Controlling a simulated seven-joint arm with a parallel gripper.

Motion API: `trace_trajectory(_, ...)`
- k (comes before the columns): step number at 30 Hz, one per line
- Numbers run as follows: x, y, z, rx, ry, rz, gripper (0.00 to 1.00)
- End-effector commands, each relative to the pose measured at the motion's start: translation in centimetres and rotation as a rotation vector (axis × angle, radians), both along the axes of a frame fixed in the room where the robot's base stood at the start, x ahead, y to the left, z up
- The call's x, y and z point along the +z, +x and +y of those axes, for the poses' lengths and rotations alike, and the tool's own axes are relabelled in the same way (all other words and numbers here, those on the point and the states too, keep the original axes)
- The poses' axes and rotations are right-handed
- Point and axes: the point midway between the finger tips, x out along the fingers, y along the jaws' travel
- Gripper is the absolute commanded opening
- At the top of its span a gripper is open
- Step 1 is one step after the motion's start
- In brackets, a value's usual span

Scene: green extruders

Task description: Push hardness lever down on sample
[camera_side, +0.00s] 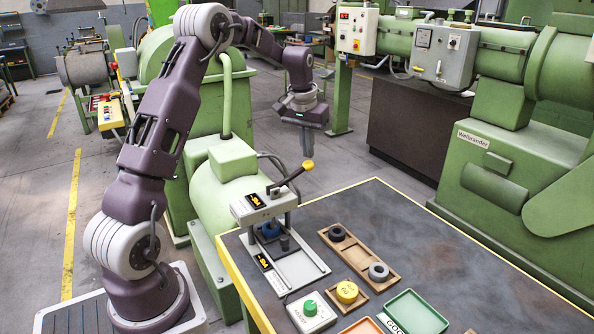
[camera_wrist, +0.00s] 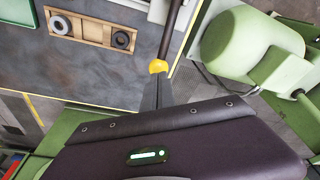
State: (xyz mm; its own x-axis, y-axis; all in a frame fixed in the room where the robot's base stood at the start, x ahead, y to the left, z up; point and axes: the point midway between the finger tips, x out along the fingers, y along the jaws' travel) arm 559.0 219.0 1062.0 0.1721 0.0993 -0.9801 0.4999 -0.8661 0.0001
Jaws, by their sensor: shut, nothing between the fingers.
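The hardness tester (camera_side: 265,205) stands on the near left part of the table. Its dark lever (camera_side: 290,178) slopes up to the right and ends in a yellow knob (camera_side: 308,165). The knob (camera_wrist: 158,66) and lever (camera_wrist: 171,30) also show in the wrist view. A blue piece (camera_side: 270,230) sits under the tester head beside a dark grey cylinder (camera_side: 284,242); I cannot tell which is the sample. My gripper (camera_side: 306,150) is shut and empty, pointing down just above the knob. In the wrist view its fingertips (camera_wrist: 157,80) are close against the knob; I cannot tell whether they touch.
A wooden tray (camera_side: 358,254) holds dark and grey rings. A yellow round piece (camera_side: 347,291), a white box with a green button (camera_side: 312,314) and a green tray (camera_side: 415,312) lie nearer. The table's far right part is clear. A green motor (camera_side: 222,185) stands left of the tester.

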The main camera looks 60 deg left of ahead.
Motion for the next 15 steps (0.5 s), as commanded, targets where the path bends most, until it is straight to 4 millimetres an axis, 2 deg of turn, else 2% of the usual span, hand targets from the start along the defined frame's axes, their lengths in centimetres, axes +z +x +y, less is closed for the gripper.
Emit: trace_trajectory(15, -5.2, -0.1, 0.0, 0.000, -0.002, 0.006, 0.00)
